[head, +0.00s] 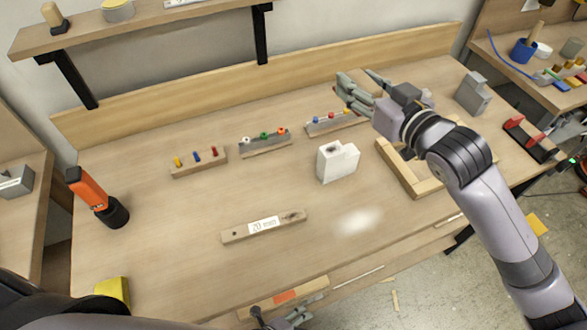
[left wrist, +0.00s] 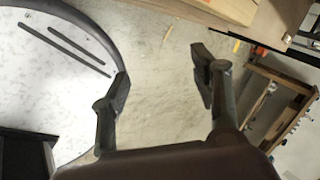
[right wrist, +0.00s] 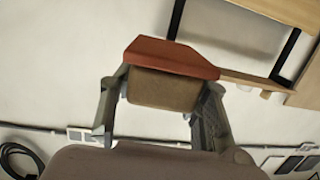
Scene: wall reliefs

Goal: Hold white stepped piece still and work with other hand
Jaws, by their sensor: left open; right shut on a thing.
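The white stepped piece (head: 338,163) stands upright on the bench near its middle, with a dark hole in its top. No gripper touches it. My right gripper (head: 357,90) is beyond it to the right, toward the back of the bench. It is shut on a brown block with a red face (right wrist: 170,72), seen between its fingers in the right wrist view. My left gripper (left wrist: 160,88) is open and empty, over the floor in its wrist view. In the head view only part of it shows at the bottom, by the bench's front edge.
A labelled wooden bar (head: 263,226) lies left of the white piece. Racks with coloured pegs (head: 197,160) stand behind it. A wooden frame (head: 400,175) lies to the right, partly under my right arm.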

